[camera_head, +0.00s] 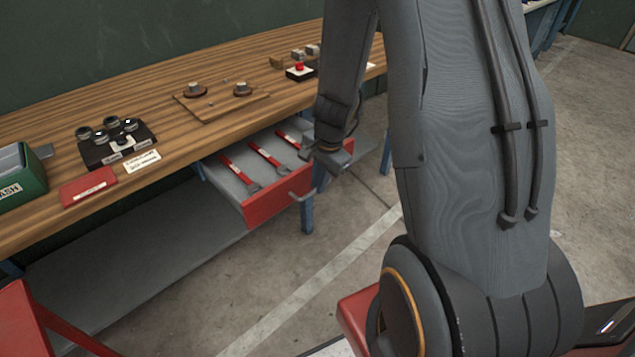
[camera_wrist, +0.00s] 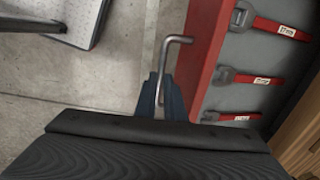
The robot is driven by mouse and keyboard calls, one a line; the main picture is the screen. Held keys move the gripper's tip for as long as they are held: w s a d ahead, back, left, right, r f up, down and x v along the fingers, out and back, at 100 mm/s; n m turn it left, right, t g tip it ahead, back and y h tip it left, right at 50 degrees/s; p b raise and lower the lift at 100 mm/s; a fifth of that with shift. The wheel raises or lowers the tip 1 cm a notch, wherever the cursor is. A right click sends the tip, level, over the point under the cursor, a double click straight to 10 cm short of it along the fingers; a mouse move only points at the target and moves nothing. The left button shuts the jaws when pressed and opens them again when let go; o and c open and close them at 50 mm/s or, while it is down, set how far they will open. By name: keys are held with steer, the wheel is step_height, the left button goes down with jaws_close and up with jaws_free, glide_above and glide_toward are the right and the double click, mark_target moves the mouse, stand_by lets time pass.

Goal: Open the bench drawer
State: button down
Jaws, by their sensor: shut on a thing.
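The bench drawer (camera_head: 272,200) has a red front and a grey inside, and it stands pulled out from under the wooden bench top. In the wrist view its red front (camera_wrist: 207,50) runs down the right of the handle. The metal bar handle (camera_wrist: 178,39) shows its bent end beyond my fingers, and it also shows in the head view (camera_head: 300,196). My gripper (camera_wrist: 160,100) is shut on the handle, with its blue-grey fingers around the bar. In the head view my arm hides much of the grip.
Several red-handled wrenches (camera_head: 265,155) lie in the drawer. Concrete floor (camera_head: 340,235) lies clear before the drawer.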

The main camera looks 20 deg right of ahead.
steer(key=c, duration=1.8)
jaws_free()
steer(key=shift+c, duration=0.2)
step_height(320, 180, up, 8)
steer(key=s+p, duration=0.1)
steer(key=p, duration=0.1)
steer(key=shift+s+d+f, duration=0.15)
steer(key=shift+s+d, duration=0.05)
